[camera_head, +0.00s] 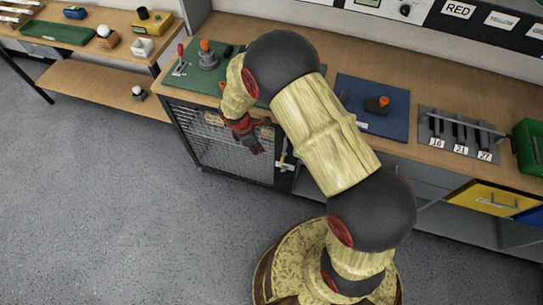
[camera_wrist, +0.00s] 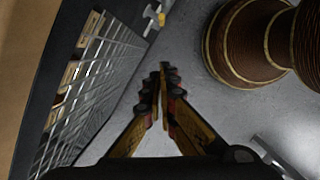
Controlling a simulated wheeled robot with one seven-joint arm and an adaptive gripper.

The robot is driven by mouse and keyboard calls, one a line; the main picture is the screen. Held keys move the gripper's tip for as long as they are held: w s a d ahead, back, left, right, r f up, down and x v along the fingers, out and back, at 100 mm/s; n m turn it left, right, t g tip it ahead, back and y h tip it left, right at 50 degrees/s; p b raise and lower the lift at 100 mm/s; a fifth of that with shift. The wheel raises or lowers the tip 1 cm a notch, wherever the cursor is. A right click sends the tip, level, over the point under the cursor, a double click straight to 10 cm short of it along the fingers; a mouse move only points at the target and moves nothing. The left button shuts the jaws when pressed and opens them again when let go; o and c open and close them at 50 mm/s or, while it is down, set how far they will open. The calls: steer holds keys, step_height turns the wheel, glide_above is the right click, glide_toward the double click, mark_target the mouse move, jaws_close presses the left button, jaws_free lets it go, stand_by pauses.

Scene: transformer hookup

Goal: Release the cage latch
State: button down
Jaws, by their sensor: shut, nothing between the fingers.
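The wire-mesh cage (camera_head: 215,143) is under the bench at the left, with a dark frame. Its mesh also shows along the left of the wrist view (camera_wrist: 88,95). A pale latch with a yellow part (camera_head: 284,158) is at the right edge of the cage front. It shows at the top of the wrist view (camera_wrist: 153,19), ahead of the fingertips and apart from them. My gripper (camera_head: 258,149) is in front of the cage, left of the latch. Its fingers (camera_wrist: 165,80) are shut together with nothing between them. My arm hides part of the bench above.
On the bench are a green mat (camera_head: 190,82) with a lever and knob, a blue mat (camera_head: 352,113) with an orange-topped part, and a grey tool panel (camera_head: 430,128). A yellow drawer (camera_head: 488,200) is at the right. The grey floor (camera_head: 110,220) at the left is clear.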

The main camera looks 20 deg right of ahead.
steer(key=d+f+b, duration=0.5)
steer(key=d+f, duration=0.1)
steer(key=f, duration=0.3)
steer(key=shift+s+d+f, duration=0.15)
steer(key=shift+d+f, duration=0.1)
steer(key=shift+f, duration=0.1)
stand_by(0.4)
steer(key=p, duration=0.1)
steer(key=s+d+r+p, duration=0.1)
steer(key=p, duration=0.1)
steer(key=shift+s+d, duration=0.1)
steer(key=shift+d, duration=0.2)
stand_by(1.1)
